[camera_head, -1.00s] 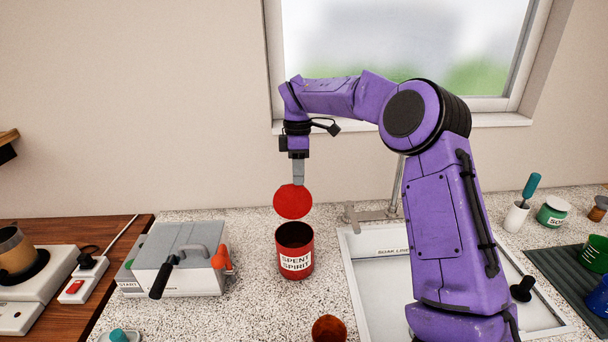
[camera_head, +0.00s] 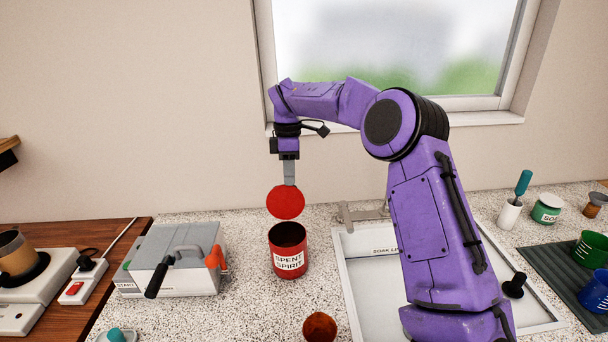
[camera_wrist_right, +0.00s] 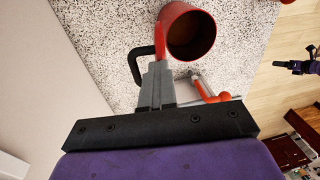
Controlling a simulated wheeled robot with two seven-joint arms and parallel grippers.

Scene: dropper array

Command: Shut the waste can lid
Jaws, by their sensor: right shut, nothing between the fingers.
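The waste can (camera_head: 289,262) is a red can labelled SPENT SPIRIT, standing upright on the speckled counter with its dark mouth open. Its round red lid (camera_head: 285,203) stands raised, nearly upright, at the back of the mouth. My right gripper (camera_head: 290,181) points down at the lid's top edge, its tips partly hidden behind the lid. It is shut and empty. In the right wrist view the shut fingers (camera_wrist_right: 157,82) are close to the lid, seen edge-on (camera_wrist_right: 161,42), beside the open can (camera_wrist_right: 192,34); I cannot tell if they touch. My left gripper is not in view.
A grey box (camera_head: 175,260) with a black lever stands left of the can. A sink (camera_head: 345,275) lies to its right, below my right arm. A reddish-brown round object (camera_head: 320,327) is in front. The wall and window (camera_head: 390,45) are behind.

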